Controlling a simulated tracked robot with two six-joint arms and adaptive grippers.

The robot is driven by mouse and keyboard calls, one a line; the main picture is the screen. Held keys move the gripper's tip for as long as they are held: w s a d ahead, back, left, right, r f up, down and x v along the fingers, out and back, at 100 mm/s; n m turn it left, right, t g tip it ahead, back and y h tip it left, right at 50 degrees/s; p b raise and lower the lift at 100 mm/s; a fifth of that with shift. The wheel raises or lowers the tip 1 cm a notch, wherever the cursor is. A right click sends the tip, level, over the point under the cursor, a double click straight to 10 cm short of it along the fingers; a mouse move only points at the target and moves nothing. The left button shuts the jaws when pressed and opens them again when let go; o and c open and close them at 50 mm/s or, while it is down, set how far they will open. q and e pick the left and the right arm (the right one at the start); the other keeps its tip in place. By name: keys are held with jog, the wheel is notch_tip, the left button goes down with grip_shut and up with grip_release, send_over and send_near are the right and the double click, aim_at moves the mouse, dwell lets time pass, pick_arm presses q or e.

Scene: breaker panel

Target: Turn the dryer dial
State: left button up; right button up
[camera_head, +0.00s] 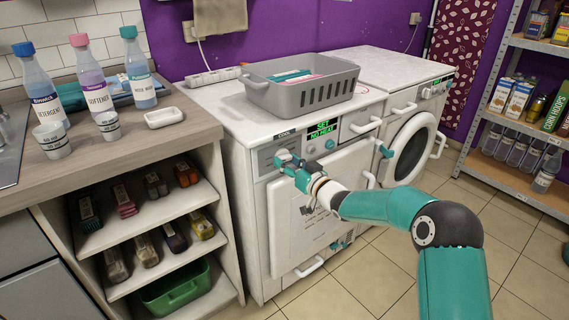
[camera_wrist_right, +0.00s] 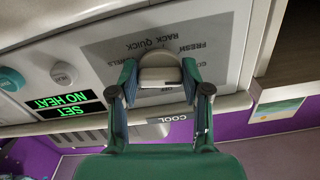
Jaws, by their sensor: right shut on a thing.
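The dryer (camera_head: 255,150) is the white front-loading machine beside the counter. Its green display (camera_head: 322,128) reads "SET NO HEAT", and it also shows upside down in the right wrist view (camera_wrist_right: 72,105). The dryer dial (camera_wrist_right: 160,72) is a pale round knob on a grey label panel, between my right fingers. My right gripper (camera_head: 286,160) reaches the upper left of the dryer front and is shut on the dial, with one finger on each side (camera_wrist_right: 160,84). In the head view the gripper mostly hides the dial. My left gripper is not in view.
A grey basket (camera_head: 290,98) stands on top of the dryer. A second white machine with a round door (camera_head: 408,148) is to the right. A counter with several bottles (camera_head: 100,95) is at left, metal shelving (camera_head: 512,110) at right. Tiled floor (camera_head: 350,285) lies open in front.

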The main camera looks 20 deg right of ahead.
jog(key=shift+s+a+f, duration=0.1)
jog(key=shift+a+f, duration=0.05)
jog(key=shift+f, duration=0.4)
jog(key=o, duration=1)
jog(key=shift+c, duration=0.2)
jog(key=shift+o, duration=0.9)
jog(key=shift+r, duration=0.25)
jog(key=v, duration=1.2)
